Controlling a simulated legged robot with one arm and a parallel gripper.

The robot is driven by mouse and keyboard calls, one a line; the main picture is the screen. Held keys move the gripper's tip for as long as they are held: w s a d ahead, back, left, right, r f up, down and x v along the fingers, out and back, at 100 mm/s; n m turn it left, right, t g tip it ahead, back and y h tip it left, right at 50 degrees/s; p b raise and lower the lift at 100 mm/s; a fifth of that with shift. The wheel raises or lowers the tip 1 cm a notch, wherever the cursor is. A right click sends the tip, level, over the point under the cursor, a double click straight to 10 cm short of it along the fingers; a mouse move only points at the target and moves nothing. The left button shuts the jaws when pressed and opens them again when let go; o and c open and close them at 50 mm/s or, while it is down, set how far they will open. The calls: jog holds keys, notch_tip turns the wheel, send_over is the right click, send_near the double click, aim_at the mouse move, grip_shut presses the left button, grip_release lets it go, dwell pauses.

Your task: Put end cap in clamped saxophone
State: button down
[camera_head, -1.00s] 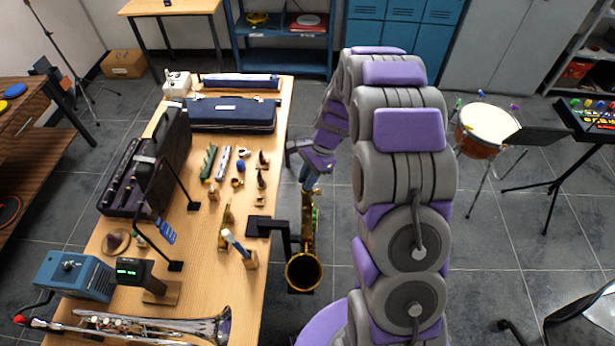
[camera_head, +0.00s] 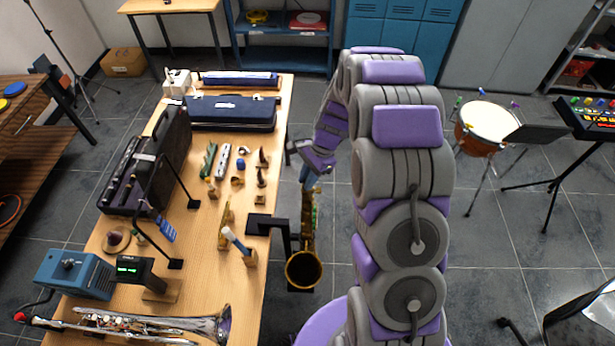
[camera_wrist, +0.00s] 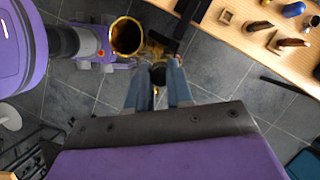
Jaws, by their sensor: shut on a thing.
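The brass saxophone (camera_head: 303,269) hangs in a black clamp (camera_head: 283,233) at the table's right edge, with its bell mouth facing up. In the wrist view its bell (camera_wrist: 126,37) is at the upper left, and its gold body runs toward my fingertips. My gripper (camera_head: 309,182) is at the saxophone's upper end in the head view. In the wrist view my gripper (camera_wrist: 158,82) has its two blue-grey fingers shut on a small dark round piece, which looks like the end cap (camera_wrist: 158,74). The fingers partly hide it. I cannot tell whether it touches the saxophone.
The wooden table (camera_head: 190,240) holds small instrument parts, a dark blue case (camera_head: 231,112), a black case (camera_head: 150,165) and a silver trumpet (camera_head: 160,324). A drum (camera_head: 483,127) stands at the right. Floor beyond the saxophone is clear.

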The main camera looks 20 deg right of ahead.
dwell(0.3)
jog(key=c, duration=0.9)
grip_release()
jog(key=shift+c, duration=0.2)
jog(key=shift+r, duration=0.1)
jog(key=shift+p+v, duration=1.75)
jog(key=shift+v, duration=1.2)
